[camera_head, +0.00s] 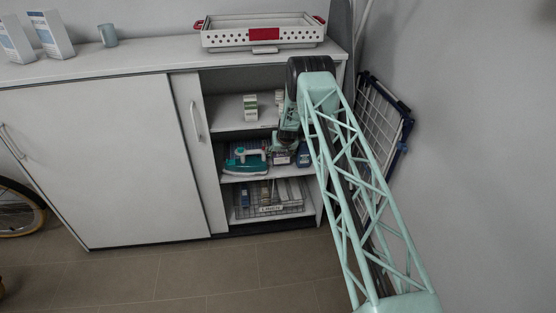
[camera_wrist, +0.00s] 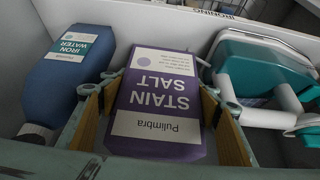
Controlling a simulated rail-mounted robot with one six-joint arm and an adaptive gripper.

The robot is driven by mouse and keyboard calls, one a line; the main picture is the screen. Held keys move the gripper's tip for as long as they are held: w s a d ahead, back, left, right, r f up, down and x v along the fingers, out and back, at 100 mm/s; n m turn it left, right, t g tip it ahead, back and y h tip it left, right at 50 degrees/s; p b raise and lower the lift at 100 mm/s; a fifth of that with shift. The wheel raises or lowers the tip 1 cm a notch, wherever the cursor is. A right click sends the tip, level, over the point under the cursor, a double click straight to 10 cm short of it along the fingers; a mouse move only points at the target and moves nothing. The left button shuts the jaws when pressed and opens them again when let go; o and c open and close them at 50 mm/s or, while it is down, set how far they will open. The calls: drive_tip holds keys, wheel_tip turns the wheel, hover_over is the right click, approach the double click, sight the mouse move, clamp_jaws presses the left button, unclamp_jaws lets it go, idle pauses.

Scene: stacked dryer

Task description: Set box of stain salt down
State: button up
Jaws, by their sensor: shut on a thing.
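The box of stain salt (camera_wrist: 155,95) is purple with pale labels, and its print reads upside down in the wrist view. My gripper (camera_wrist: 162,84) is shut on it, with one tan-padded finger along each side. In the head view my gripper (camera_head: 286,140) reaches into the open cabinet at the middle shelf (camera_head: 233,178), and the box (camera_head: 281,158) shows small below it. The box is between the iron and the ironing water bottle. I cannot tell whether its base touches the shelf.
A blue ironing water bottle (camera_wrist: 68,72) stands close on one side, and a teal and white iron (camera_wrist: 262,80) on the other. The iron (camera_head: 245,162) also shows in the head view. A wire basket (camera_head: 268,197) is below, and a small carton (camera_head: 250,107) above.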

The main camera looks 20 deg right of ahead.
sight(281, 158)
drive_tip(key=shift+w+f, duration=0.1)
drive_tip(key=shift+f, duration=1.6)
drive_tip(key=shift+f+b, duration=0.2)
drive_tip(key=shift+b, duration=0.15)
drive_tip(key=o, duration=0.8)
drive_tip(key=shift+r, duration=0.2)
drive_tip(key=shift+s+a+r+b, duration=0.15)
drive_tip(key=shift+s+r+b, duration=0.1)
drive_tip(key=shift+b, duration=0.25)
